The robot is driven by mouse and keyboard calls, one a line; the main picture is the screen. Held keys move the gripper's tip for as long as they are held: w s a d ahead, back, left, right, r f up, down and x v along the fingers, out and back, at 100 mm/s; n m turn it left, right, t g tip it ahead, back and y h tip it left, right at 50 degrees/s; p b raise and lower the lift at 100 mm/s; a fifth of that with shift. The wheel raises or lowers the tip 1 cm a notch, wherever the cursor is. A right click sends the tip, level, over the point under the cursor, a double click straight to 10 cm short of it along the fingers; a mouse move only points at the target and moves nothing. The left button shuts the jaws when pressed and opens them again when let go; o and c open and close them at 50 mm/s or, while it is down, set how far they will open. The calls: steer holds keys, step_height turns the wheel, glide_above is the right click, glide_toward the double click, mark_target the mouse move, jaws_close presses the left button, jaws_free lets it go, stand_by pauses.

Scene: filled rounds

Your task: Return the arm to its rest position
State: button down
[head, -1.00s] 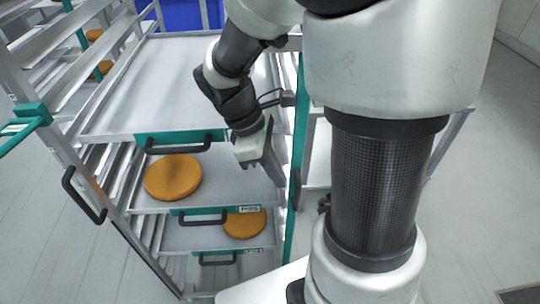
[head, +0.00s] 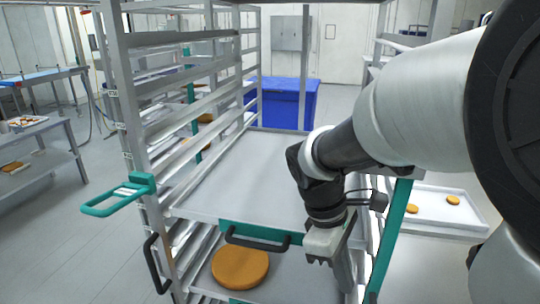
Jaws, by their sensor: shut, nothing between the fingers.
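My arm reaches in from the right of the head view, bent at the elbow, with the wrist hanging down. My gripper (head: 343,279) points downward at the right front of the rack, near the right post and the trays. It is shut and holds nothing. Its fingertips are near the bottom edge of the picture, and how far they are from the trays is hard to tell.
A metal rack (head: 117,90) holds an empty upper tray (head: 250,180) and a lower tray with an orange round (head: 240,267). A green handle (head: 118,195) sticks out left. A blue bin (head: 290,103) stands behind. A white tray (head: 440,220) with small rounds lies at right.

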steer(key=s+a+r+m+t+y, duration=0.3)
steer(key=s+r+m+t, duration=0.2)
steer(key=r+m+t, duration=0.2)
step_height(320, 180, up, 2)
steer(key=m, duration=0.3)
steer(key=shift+s+r+m, duration=0.15)
steer(key=shift+s+m, duration=0.25)
